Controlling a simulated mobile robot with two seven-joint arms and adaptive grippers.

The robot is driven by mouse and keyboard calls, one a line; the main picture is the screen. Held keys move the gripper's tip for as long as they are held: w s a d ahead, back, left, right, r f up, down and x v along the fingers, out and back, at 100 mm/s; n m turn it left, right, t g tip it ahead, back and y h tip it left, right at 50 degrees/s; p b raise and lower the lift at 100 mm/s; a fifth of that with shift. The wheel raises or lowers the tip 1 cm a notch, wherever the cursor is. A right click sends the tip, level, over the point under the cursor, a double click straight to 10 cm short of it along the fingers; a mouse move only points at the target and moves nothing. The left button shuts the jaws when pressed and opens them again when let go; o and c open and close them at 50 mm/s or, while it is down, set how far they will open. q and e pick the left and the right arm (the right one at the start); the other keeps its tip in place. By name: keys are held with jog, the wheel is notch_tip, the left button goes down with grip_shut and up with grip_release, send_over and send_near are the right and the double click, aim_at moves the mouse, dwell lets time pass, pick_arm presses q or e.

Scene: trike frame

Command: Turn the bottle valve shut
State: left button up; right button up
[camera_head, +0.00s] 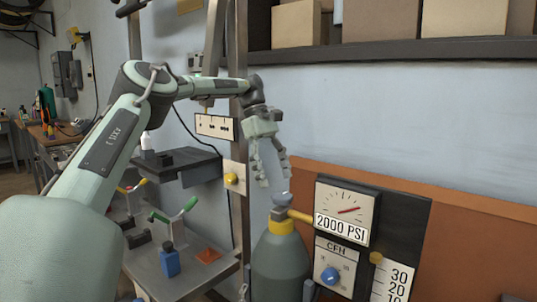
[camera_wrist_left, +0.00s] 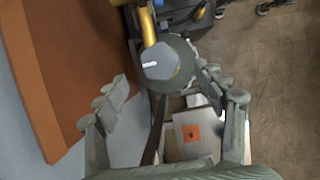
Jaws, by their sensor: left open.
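The dark green gas bottle (camera_head: 280,262) has a yellow collar and stands in the lower middle of the head view. Its blue-grey valve knob (camera_head: 282,199) is on top. In the left wrist view the valve knob (camera_wrist_left: 167,66) is a grey faceted cap with a white mark, seen from above, with a brass pipe (camera_wrist_left: 147,24) beside it. My left gripper (camera_head: 276,181) is open and points down just above the knob. In the left wrist view the open fingers (camera_wrist_left: 163,78) lie to either side of the knob; contact is not visible. My right gripper is not in view.
A gauge panel reading 2000 PSI (camera_head: 346,210) stands right of the bottle, with a blue CFH knob (camera_head: 330,276) below. A metal table (camera_head: 185,285) with clamps is to the left. An upright post (camera_head: 238,130) stands behind the gripper. A shelf (camera_head: 400,53) holds boxes above.

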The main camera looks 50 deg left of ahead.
aim_at(281, 195)
pick_arm(q)
jog(key=v, duration=0.8)
jog(key=shift+d+f, duration=0.1)
jog(key=shift+f, duration=0.05)
dwell(0.5)
jog(key=x, duration=1.1)
jog(key=shift+d+f, duration=0.1)
jog(key=shift+f, duration=0.2)
jog(key=shift+r, duration=0.1)
